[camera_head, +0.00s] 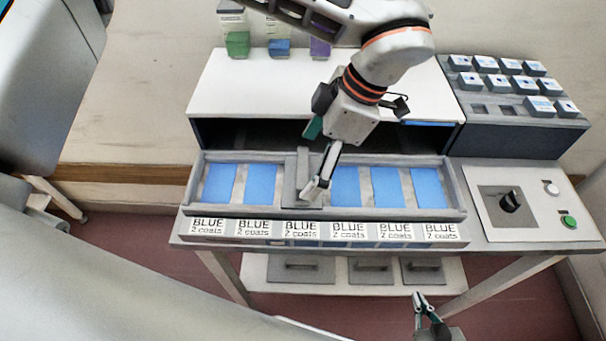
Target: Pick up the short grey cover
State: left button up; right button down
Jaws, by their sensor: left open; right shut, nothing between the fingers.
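A grey cover (291,188) with a raised bar lies over the third slot of the long tray (450,208), between blue panels. My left gripper (316,188) is open, reaching down from above at this cover's right side. Its fingers hide part of the cover, and I cannot tell whether they touch it. More flat grey covers with dark handles lie on the lower shelf: a wide one (290,273) at left, a middle one (371,275) and one at right (424,275). My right gripper (419,299) is shut and empty, low in front of the shelf.
Blue panels (219,185) fill the other tray slots, each labelled "BLUE 2 coats" in front. The white tunnel housing (240,95) stands behind the tray. A control box with a black knob (510,202) is at right, below a rack of white blocks (510,67).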

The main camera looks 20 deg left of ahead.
aim_at(304, 166)
pick_arm(q)
jog(key=x, duration=0.3)
jog(key=shift+a, duration=0.2)
jog(key=c, duration=1.4)
jog(key=shift+o, duration=0.2)
